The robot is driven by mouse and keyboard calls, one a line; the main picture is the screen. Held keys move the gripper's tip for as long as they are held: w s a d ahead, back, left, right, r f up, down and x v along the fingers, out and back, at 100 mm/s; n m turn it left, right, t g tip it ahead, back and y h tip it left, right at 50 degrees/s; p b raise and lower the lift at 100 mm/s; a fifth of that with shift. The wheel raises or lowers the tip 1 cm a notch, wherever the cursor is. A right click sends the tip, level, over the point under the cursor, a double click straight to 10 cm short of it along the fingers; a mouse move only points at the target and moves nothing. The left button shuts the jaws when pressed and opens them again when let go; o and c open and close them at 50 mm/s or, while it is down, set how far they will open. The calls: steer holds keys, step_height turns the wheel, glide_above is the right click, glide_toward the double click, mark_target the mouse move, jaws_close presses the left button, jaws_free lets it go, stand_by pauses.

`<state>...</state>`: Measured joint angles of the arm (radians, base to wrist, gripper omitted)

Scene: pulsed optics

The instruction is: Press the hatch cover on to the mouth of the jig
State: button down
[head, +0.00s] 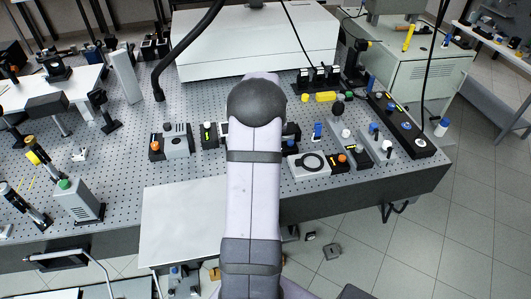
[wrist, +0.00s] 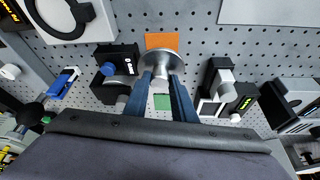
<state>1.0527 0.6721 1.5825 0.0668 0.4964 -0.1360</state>
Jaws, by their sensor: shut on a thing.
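My gripper (wrist: 160,80) shows in the wrist view with its two blue fingers shut on a round silver metal piece, which looks like the hatch cover (wrist: 163,60). Its broad disc faces away beyond the fingertips, above the perforated table; I cannot tell the height. A white block with a black ring (wrist: 62,14) is at the upper left, apart from the cover. It also shows in the head view (head: 296,170), right of my arm. It may be the jig, but I cannot tell. In the head view my arm hides the gripper and cover.
An orange patch (wrist: 162,41) and a green patch (wrist: 162,103) lie near the cover. A black block with a blue knob (wrist: 115,62) stands close on the left. Dark and grey fixtures (wrist: 222,78) stand on the right. Bare perforated table (wrist: 195,35) shows at the top.

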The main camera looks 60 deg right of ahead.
steer(key=shift+r+p, duration=1.4)
steer(key=shift+r, duration=0.85)
steer(key=shift+s, duration=0.1)
steer(key=shift+s+d, duration=0.25)
steer(key=s+d+r+m+g, duration=0.1)
steer(key=s+d+m, duration=0.1)
steer(key=s, duration=0.6)
steer(key=s+d+r+m+g+h, duration=0.1)
steer(key=s+m, duration=0.3)
steer(key=s, duration=0.4)
steer(key=shift+d+m+g+p, duration=0.3)
steer(key=shift+d+m+p, duration=0.05)
steer(key=shift+m+p, duration=0.05)
